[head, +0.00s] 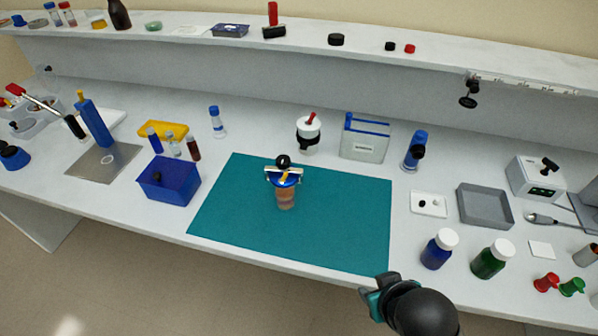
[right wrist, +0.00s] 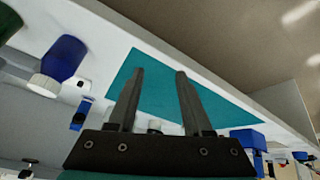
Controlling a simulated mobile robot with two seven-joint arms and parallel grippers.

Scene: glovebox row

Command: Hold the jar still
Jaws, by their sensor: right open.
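The jar (head: 286,198) is brownish and see-through, and stands upright on the teal mat (head: 235,225). It has a blue and pale top with a black ball-shaped knob (head: 283,161) above it. My right gripper (head: 378,292) is at the mat's front right corner, well apart from the jar. In the right wrist view its two fingers (right wrist: 160,78) are spread with nothing held between them. The jar cannot be made out clearly in that view. My left gripper is in neither view.
A blue bottle (head: 438,250) and a green bottle (head: 490,260) stand right of the mat. A blue bin (head: 168,181) is to its left. A white container with a red-tipped lid (head: 308,137) stands behind the jar. The mat around the jar is clear.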

